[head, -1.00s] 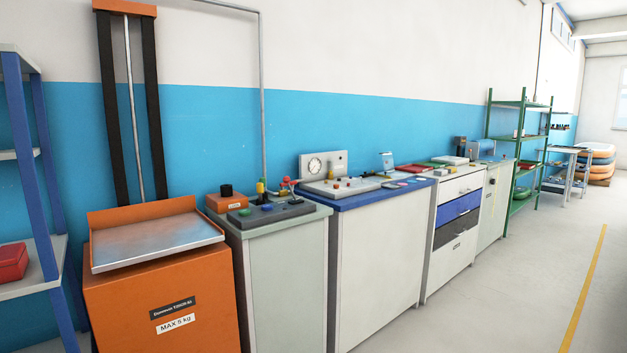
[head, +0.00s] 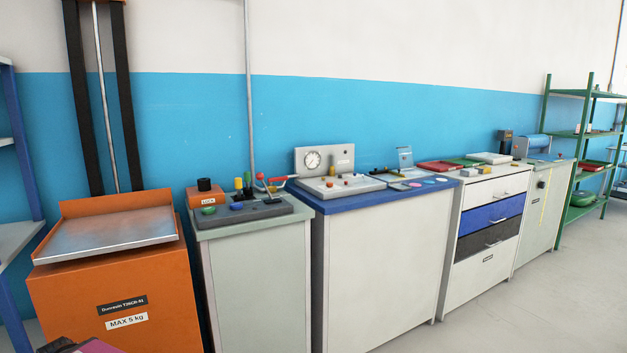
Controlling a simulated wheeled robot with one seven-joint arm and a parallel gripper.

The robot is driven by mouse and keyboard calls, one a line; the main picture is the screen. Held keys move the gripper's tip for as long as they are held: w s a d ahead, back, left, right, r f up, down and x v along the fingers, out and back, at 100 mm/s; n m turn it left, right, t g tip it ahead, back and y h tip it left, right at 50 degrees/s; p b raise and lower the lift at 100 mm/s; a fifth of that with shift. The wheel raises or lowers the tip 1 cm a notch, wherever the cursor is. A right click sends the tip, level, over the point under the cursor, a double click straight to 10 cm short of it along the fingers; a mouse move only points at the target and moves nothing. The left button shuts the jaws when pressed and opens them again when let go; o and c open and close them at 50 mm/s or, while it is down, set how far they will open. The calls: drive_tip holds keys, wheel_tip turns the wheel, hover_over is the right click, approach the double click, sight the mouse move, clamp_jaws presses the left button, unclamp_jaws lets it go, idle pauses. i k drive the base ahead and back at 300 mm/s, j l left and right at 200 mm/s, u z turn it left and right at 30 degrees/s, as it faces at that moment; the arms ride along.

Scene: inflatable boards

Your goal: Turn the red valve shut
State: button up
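A small red handle (head: 283,182) shows at the foot of the grey pipe (head: 250,100) that runs down the wall, over the back right of the grey-green cabinet (head: 258,275). I take it for the red valve; it is too small to tell how far it is turned. A red ball-topped lever (head: 260,177) stands just left of it. My gripper's fingers are not visible. A dark and purple shape at the bottom left edge may be part of my arm, far from the valve.
The grey-green cabinet also carries a dark control panel (head: 270,212) and an orange box marked LOCK (head: 206,198). An orange lift (head: 112,290) stands left of it. A blue-topped cabinet (head: 375,260) with a gauge stands right. Open floor (head: 510,315) lies at the right front.

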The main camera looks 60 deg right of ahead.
sight(269, 180)
drive_tip(key=z, duration=1.85)
